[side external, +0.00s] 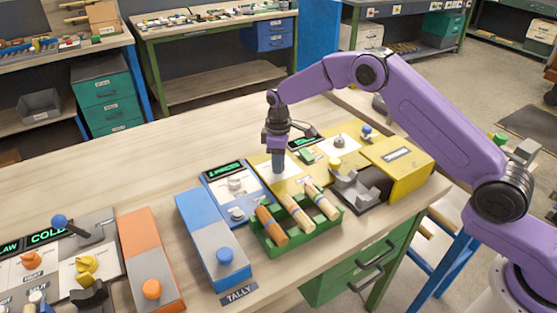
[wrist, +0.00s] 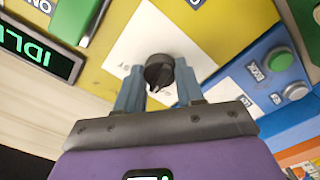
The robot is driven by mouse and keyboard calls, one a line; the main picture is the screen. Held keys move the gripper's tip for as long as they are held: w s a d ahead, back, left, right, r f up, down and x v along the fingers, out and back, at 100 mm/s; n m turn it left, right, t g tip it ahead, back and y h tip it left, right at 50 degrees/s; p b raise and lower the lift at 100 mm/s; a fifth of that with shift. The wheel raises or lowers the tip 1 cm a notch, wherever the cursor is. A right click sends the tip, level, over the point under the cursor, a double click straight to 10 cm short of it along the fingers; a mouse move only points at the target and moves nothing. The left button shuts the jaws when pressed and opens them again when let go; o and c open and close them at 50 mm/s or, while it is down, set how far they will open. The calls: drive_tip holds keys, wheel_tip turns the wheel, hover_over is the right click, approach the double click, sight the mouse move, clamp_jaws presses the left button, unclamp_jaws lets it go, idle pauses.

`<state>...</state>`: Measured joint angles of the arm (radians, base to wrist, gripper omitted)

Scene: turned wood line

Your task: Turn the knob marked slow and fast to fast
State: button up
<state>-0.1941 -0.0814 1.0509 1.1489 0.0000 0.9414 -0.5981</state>
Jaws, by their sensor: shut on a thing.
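A dark round knob (wrist: 159,71) with a small pointer sits on a white plate (wrist: 140,40) on the yellow panel (wrist: 105,75). In the wrist view the pointer faces down toward my gripper's body. Lettering on the plate is mostly covered; only a piece like "ST" shows left of the knob. My gripper (wrist: 159,88) has a blue-grey finger on either side of the knob and is shut on it. In the side view my gripper (side external: 278,170) points straight down over the yellow panel (side external: 262,160), and its fingers hide the knob.
A display reading IDLE (wrist: 38,52) and a green part (wrist: 75,20) lie beside the plate. A blue panel with a green button (wrist: 279,59) is on the other side. A green crate (side external: 262,245) of turned wood pieces stands in front. A blue-knobbed box (side external: 195,210) stands left.

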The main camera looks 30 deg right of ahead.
drive_tip(key=m, duration=0.5)
drive_tip(key=shift+m, duration=0.3)
drive_tip(key=m, duration=0.5)
drive_tip(key=shift+m, duration=0.3)
drive_tip(key=o, duration=1)
drive_tip(key=shift+o, duration=0.2)
drive_tip(key=shift+r, duration=0.1)
wheel_tip(320, 180, up, 17)
drive_tip(key=shift+r, duration=0.15)
drive_tip(key=shift+s, duration=0.1)
